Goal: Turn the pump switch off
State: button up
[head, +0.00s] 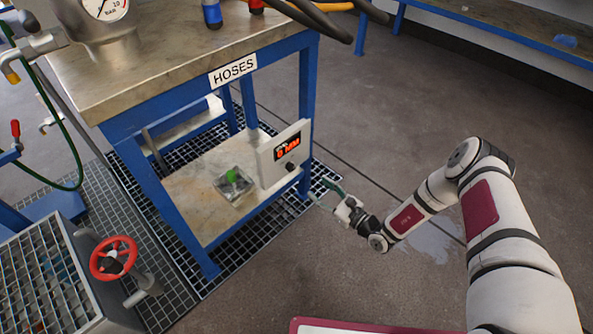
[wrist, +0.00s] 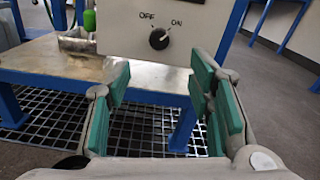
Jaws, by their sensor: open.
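The pump switch is a round black knob (head: 290,167) on the front of a white box (head: 268,163) on the lower shelf. In the wrist view the knob (wrist: 159,39) sits below the words OFF at left and ON at right. Its pale mark appears to point up and right, toward ON. My gripper (head: 326,194) is to the right of the box and apart from it. In the wrist view my gripper (wrist: 160,78) is open and empty, its green pads wide apart, with the knob beyond and above the gap.
The box has a red-lit display (head: 287,147). A metal block with a green knob (head: 232,176) stands left of it. The blue-framed table (head: 170,95) labelled HOSES has legs close to the box. A red handwheel (head: 113,258) is at lower left.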

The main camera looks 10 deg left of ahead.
aim_at(293, 168)
jog(key=b+x, duration=0.4)
jog(key=x, duration=0.8)
jog(key=shift+w+a, duration=0.1)
jog(key=shift+a, duration=0.05)
grip_shut()
